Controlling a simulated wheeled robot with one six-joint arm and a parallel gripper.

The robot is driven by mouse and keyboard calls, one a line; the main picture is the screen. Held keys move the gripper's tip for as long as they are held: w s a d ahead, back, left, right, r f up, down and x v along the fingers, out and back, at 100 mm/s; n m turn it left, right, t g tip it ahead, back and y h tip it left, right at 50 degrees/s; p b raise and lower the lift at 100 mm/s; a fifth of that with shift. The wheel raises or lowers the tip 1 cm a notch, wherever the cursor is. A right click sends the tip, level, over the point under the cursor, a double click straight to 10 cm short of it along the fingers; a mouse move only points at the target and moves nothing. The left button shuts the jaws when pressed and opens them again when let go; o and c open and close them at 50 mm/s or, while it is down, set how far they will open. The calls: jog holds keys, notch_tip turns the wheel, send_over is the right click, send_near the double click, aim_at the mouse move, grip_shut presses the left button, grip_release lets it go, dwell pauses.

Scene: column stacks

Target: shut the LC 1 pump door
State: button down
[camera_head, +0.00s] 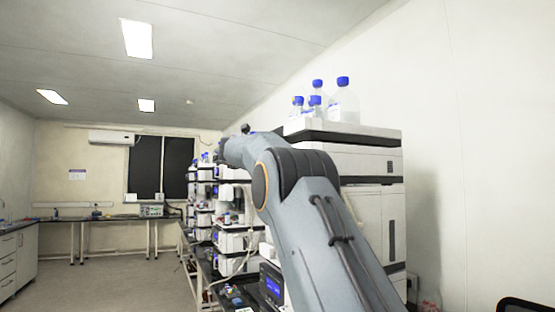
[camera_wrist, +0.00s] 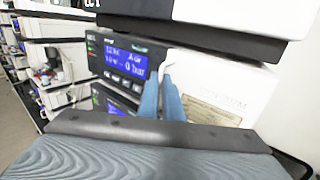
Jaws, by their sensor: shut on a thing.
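In the wrist view a white panel with a beige label, which I take for the pump door (camera_wrist: 238,85), stands right of a dark control panel with a lit blue display (camera_wrist: 125,62). My gripper (camera_wrist: 162,82) has its two blue-grey fingers close together at the left edge of this door, shut on it. The fingers hide part of that edge. The door looks angled to the control panel; how far it stands open I cannot tell. In the head view my arm hides the gripper and the door.
A white and black module (camera_wrist: 230,20) overhangs the door closely. In the head view, blue-capped bottles (camera_head: 343,100) stand on top of the nearest stack (camera_head: 368,200). More instrument stacks (camera_head: 232,205) line the bench behind. Open floor (camera_head: 110,290) lies to the left.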

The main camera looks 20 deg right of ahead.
jog(key=shift+w+a+f, duration=0.3)
jog(key=shift+w+a, duration=0.15)
jog(key=shift+a, duration=0.1)
jog(key=c, duration=1.9)
grip_release()
jog(key=shift+w+a+f, duration=0.2)
jog(key=shift+w+f, duration=0.1)
jog(key=shift+w, duration=0.15)
jog(key=shift+c, duration=0.2)
jog(key=shift+s+d+r, duration=0.1)
jog(key=shift+s+d, duration=0.05)
jog(key=shift+d, duration=0.15)
jog(key=shift+s+a, duration=0.1)
jog(key=b+v, duration=0.4)
jog(key=v, duration=0.3)
jog(key=shift+s, duration=0.3)
jog(key=shift+r, duration=0.1)
